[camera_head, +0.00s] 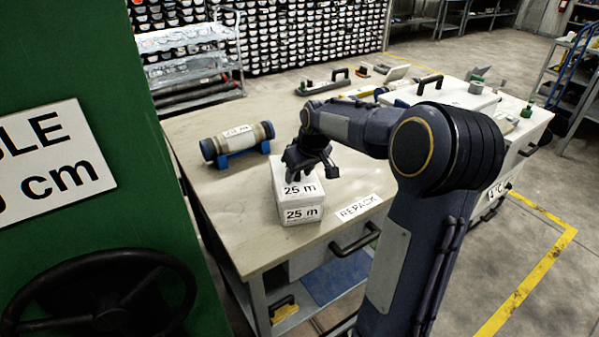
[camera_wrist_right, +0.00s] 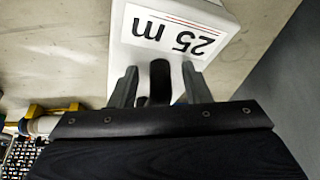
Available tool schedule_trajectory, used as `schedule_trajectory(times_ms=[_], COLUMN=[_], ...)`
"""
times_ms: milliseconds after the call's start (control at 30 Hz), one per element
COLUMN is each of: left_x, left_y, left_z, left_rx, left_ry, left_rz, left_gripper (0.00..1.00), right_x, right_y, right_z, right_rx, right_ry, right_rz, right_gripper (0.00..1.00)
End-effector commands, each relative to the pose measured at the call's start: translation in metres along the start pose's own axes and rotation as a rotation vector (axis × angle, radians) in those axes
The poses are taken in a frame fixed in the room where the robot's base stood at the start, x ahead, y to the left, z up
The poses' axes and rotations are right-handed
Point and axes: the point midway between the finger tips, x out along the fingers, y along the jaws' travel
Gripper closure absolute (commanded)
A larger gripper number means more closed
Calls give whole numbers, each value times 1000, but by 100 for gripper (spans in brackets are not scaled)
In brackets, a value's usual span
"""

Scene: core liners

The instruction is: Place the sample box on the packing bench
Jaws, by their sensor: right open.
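The white sample box (camera_head: 297,204), marked "25 m" on its top and front, sits upright on the packing bench (camera_head: 240,232) near its front edge. My right gripper (camera_head: 308,172) is over the back part of the box top. In the right wrist view the open fingers (camera_wrist_right: 160,85) point at the box (camera_wrist_right: 203,14), with a dark handle-like piece (camera_wrist_right: 160,80) between them. Whether the fingers touch it I cannot tell. My left gripper is not in view.
A core liner tube (camera_head: 237,140) lies on a blue cradle at the bench's back left. Hand tools (camera_head: 325,83) and small items lie at the far end. A green panel (camera_head: 100,130) with a dark handwheel (camera_head: 100,295) fills the left. Bench space left of the box is clear.

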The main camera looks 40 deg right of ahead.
Motion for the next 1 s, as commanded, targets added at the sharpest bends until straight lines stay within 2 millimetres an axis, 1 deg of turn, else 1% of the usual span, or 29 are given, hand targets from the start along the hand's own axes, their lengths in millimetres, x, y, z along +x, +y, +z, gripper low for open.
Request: schedule_trajectory(times_ms=[167, 300, 500, 600, 700, 867, 967, 1000], left_x=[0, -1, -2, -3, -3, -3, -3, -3], left_y=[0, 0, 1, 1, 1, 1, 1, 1], left_z=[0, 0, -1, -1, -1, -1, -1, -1], left_rx=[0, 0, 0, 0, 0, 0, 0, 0], left_ry=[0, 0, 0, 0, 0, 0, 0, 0], left_rz=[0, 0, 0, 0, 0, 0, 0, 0], left_gripper=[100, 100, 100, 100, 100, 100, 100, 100], right_x=[-26, -57, -96, -108, -115, -119, -125, -128], right_y=[0, 0, 0, 0, 0, -2, -19, -31], right_z=[-1, -2, -1, -1, -1, 2, 17, 29], right_rx=[1, -1, 0, 0, 0, 1, 11, 19], right_ry=[5, 8, 5, 3, 2, 2, 18, 27], right_rz=[0, 2, 1, 1, 1, -4, -39, -63], right_gripper=[57, 57, 57, 57, 57, 57, 57, 57])
